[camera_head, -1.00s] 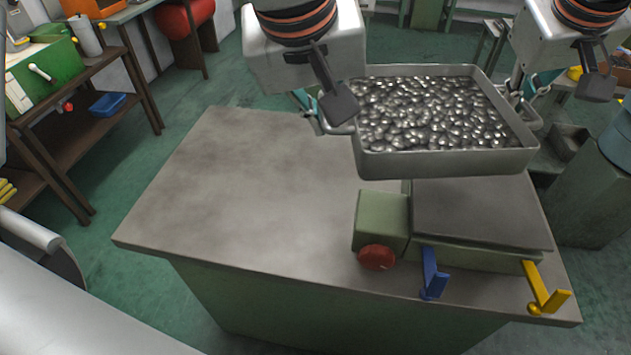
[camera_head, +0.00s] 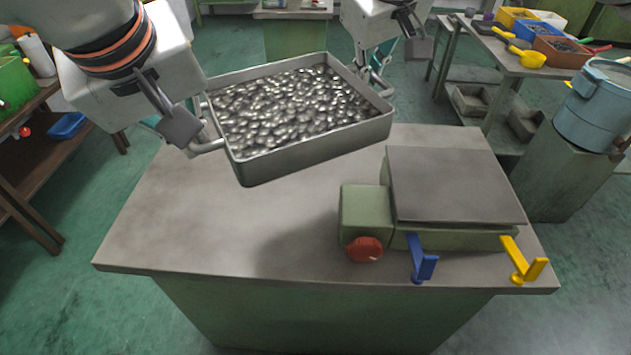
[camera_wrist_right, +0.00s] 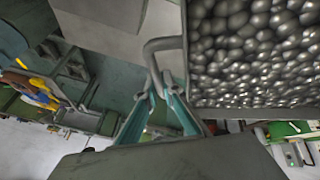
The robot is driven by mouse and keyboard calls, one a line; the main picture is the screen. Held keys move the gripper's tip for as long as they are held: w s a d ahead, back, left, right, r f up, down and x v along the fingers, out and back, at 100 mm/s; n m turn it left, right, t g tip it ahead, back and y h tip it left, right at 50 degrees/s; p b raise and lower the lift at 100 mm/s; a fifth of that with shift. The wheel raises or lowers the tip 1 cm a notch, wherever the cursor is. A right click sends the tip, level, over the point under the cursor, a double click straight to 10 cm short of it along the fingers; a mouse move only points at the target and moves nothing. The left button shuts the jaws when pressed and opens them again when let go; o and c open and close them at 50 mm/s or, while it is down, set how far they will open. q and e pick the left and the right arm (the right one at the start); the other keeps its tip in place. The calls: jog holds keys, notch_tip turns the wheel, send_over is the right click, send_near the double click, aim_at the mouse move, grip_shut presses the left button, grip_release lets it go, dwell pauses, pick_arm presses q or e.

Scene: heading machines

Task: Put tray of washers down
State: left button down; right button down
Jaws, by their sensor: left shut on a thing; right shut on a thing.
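The metal tray (camera_head: 318,150) is full of shiny grey washers (camera_head: 290,108) and hangs tilted above the table (camera_head: 185,225), its left end nearer to me. My left gripper (camera_head: 205,140) is shut on the tray's left handle. My right gripper (camera_head: 378,82) is shut on the right handle at the far end. In the right wrist view the teal fingers of my right gripper (camera_wrist_right: 165,95) close around the bent handle, next to the washers (camera_wrist_right: 255,50). The tray casts a shadow on the bare tabletop below it.
A green scale (camera_head: 455,190) with a flat grey plate, a red knob and blue and yellow levers stands on the table's right side. The table's left and middle are clear. A blue drum (camera_head: 590,105) stands at the right, beside a bench with colored bins (camera_head: 560,50).

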jog(key=shift+w+d+r, duration=0.1)
jog(key=shift+w+d, duration=0.05)
jog(key=shift+d, duration=0.15)
